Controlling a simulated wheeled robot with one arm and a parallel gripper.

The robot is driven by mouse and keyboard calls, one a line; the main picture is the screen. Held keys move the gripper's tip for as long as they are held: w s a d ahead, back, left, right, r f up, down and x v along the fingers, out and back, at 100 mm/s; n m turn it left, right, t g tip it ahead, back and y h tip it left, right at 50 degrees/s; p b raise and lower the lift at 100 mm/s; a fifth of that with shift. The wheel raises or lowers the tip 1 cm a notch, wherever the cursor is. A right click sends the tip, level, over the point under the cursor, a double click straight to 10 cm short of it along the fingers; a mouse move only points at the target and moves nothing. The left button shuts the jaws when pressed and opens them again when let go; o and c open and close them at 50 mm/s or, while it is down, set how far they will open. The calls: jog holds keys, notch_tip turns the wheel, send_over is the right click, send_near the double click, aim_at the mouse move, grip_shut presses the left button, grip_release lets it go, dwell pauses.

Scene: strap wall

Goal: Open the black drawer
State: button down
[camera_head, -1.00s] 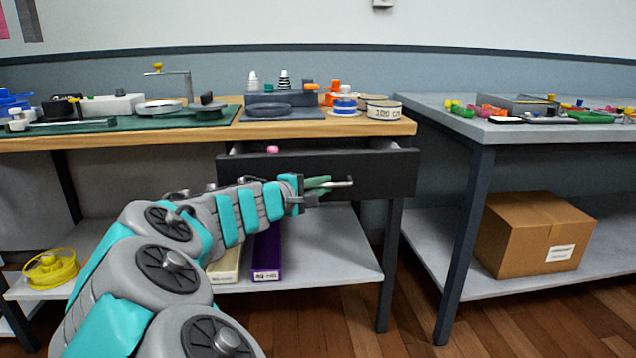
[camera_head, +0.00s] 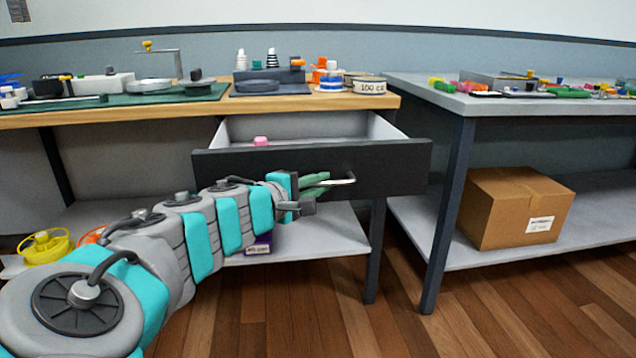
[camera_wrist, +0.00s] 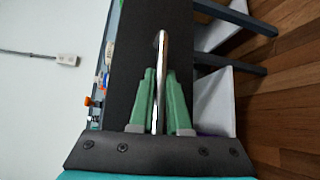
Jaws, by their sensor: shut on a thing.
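The black drawer (camera_head: 390,168) under the wooden bench stands pulled out, with its pale inside showing behind the black front. A pink item (camera_head: 260,141) shows inside it, near the front panel. The silver bar handle (camera_head: 345,181) is on the drawer front; in the wrist view the handle (camera_wrist: 161,60) runs between the green fingers. My gripper (camera_head: 318,184) is at the drawer front, shut on the handle. The gripper also shows in the wrist view (camera_wrist: 160,95). Part of the handle is hidden by the fingers in the head view.
The wooden bench top (camera_head: 215,106) holds tools, spools and small bottles. A grey table (camera_head: 495,104) with coloured parts stands to the right, a cardboard box (camera_head: 512,208) on its lower shelf. Wooden floor (camera_head: 345,320) is clear in front. A yellow spool (camera_head: 45,248) sits low at left.

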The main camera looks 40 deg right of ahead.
jog(key=c, duration=0.9)
grip_release()
